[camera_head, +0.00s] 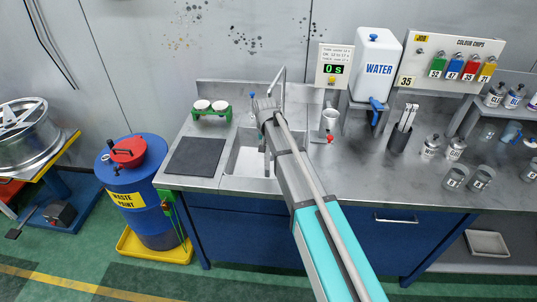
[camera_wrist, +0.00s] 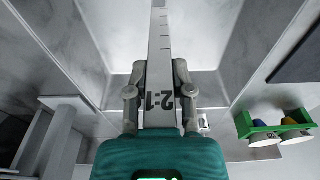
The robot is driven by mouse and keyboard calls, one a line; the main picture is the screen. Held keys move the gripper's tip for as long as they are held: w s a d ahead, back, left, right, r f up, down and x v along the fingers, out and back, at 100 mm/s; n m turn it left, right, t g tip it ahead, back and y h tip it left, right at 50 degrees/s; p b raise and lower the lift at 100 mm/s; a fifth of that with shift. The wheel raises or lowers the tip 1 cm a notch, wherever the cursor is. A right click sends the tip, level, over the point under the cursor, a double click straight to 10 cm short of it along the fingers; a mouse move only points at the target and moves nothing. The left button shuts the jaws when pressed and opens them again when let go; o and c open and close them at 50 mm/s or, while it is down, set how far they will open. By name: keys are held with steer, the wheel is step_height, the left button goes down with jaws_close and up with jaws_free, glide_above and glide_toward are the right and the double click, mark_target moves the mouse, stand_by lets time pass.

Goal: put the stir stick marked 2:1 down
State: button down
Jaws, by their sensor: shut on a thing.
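The stir stick marked 2:1 (camera_wrist: 160,38) is a flat pale strip with dark graduation marks. In the wrist view it runs from between my fingers away to the top edge. My gripper (camera_wrist: 160,78) is shut on it near the 2:1 mark, with one finger on each side. In the head view my gripper (camera_head: 264,106) is above the steel sink (camera_head: 247,182) in the bench.
A dark mat (camera_head: 195,157) lies left of the sink, and a green rack (camera_head: 212,112) with two cups stands behind it. A black pot (camera_head: 399,140) holds pale sticks at the right.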

steer(key=shift+f+b, duration=1.15)
steer(key=shift+f, duration=0.4)
steer(key=c, duration=0.5)
jaws_free()
step_height(320, 180, up, 12)
steer(key=s+p, duration=0.1)
steer(key=p, duration=1.1)
steer(key=shift+s, duration=0.2)
